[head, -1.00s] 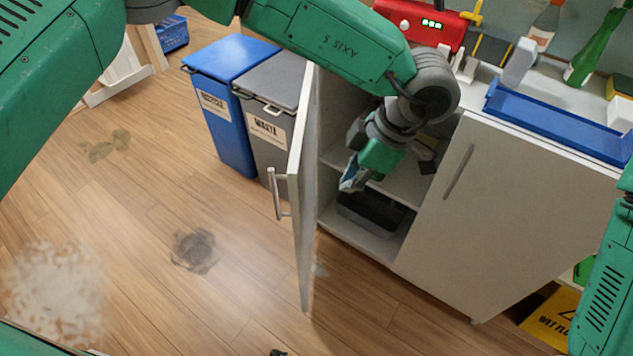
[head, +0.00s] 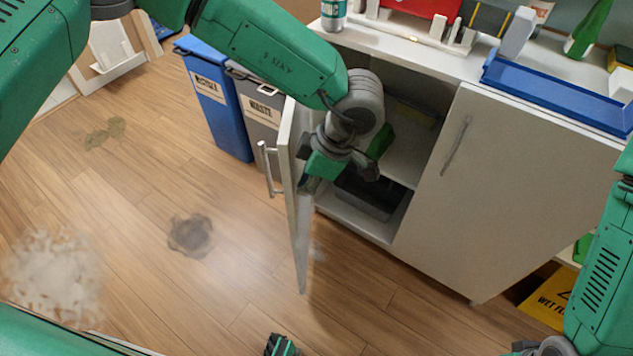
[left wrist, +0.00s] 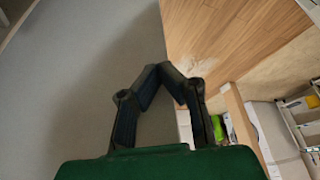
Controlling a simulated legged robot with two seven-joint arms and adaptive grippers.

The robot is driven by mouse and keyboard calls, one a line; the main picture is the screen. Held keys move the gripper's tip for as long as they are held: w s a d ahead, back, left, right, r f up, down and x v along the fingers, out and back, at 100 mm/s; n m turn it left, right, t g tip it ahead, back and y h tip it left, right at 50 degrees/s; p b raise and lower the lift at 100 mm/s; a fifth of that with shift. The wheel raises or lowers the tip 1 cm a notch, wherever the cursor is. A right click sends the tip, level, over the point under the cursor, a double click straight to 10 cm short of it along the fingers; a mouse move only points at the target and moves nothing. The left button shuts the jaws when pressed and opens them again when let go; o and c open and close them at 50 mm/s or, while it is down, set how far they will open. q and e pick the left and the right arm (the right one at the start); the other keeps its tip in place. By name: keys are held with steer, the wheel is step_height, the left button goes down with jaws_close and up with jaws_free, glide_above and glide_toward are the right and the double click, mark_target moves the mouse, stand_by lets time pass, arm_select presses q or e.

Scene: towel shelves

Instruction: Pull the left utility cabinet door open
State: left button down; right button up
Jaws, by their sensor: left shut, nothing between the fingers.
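The left cabinet door (head: 301,235) stands swung out from the cabinet, seen nearly edge-on in the head view. Its bar handle (head: 268,168) is on the outer face, to the left. My left gripper (head: 305,188) is on the inner side of the door, close to its inner face, in front of the opening. In the left wrist view my left gripper (left wrist: 165,72) has its fingertips together and empty. A grey panel (left wrist: 55,95), likely the door's inner face, fills the left of that view; contact is unclear.
The open compartment holds a shelf and a dark bin (head: 368,195). The right cabinet door (head: 490,190) is shut. Blue (head: 220,105) and grey (head: 262,110) waste bins stand behind the open door.

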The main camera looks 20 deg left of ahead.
arm_select(q)
steer(key=shift+a, duration=0.4)
steer(key=shift+s+a+r+p, duration=0.1)
steer(key=shift+s+a+p, duration=0.05)
steer(key=shift+a+p, duration=0.25)
steer(key=w+a+m+t+p, duration=0.3)
steer(key=a+m+p, duration=0.6)
steer(key=a, duration=1.9)
steer(key=shift+w+h+p, duration=0.15)
steer(key=shift+h+p, duration=0.25)
steer(key=shift+p, duration=1.7)
steer(key=shift+d, duration=0.15)
